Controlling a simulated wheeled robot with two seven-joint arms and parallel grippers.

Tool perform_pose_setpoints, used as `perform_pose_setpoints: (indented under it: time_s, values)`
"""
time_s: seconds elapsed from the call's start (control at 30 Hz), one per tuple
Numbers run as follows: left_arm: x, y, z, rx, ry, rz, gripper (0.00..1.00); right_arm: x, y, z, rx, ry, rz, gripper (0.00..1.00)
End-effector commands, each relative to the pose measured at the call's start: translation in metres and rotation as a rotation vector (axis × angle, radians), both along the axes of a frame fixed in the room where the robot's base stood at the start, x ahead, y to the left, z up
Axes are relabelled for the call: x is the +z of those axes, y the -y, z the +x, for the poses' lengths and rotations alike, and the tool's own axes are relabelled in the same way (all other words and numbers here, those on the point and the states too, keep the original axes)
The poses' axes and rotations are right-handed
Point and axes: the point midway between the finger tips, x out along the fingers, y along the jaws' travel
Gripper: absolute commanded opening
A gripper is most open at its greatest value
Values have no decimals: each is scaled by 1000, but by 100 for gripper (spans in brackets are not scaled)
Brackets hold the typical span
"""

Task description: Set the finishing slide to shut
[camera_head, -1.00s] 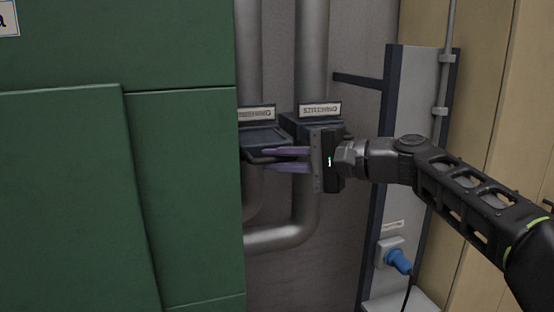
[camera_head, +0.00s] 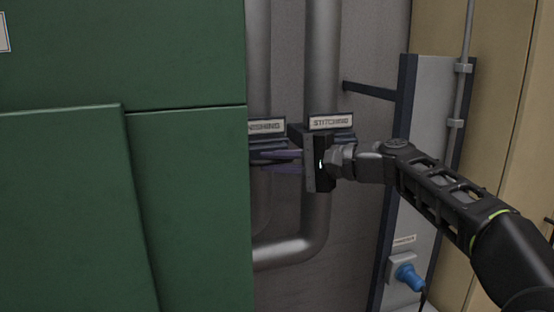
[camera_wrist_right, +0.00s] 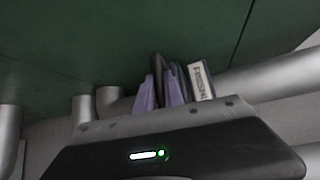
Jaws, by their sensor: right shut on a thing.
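The finishing slide (camera_head: 262,146) is a dark flat piece under a "FINISHING" label on the left grey duct, partly hidden behind the green cabinet edge. My right gripper (camera_head: 268,161) reaches in from the right, with its purple fingers at the slide. In the right wrist view my gripper (camera_wrist_right: 160,92) is shut on a thin dark part between its fingers, which looks like the slide's handle. The label (camera_wrist_right: 200,80) stands just right of the fingers. How far the slide is pushed in is hard to see. My left gripper is not in view.
A green cabinet (camera_head: 190,200) fills the left and stands close to the fingers. The stitching duct (camera_head: 322,60) with its label (camera_head: 331,122) is just behind my gripper. A grey post with a blue plug (camera_head: 409,277) and cable stands at right.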

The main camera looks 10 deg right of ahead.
Motion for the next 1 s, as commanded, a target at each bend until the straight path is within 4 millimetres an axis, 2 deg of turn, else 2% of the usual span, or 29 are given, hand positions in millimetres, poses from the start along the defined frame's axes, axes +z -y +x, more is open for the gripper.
perform_pose_setpoints:
  time_s: [0.2,0.23,0.5,0.77,1.0]
  values:
    - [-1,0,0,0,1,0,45,2,1,1,-8,6,2,0]
    - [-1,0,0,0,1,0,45,2,1,1,-8,6,2,14]
    - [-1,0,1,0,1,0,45,2,1,0,-5,5,1,34]
    - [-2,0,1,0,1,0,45,1,2,-1,-4,5,2,34]
    - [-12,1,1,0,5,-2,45,3,20,-16,-7,7,0,34]
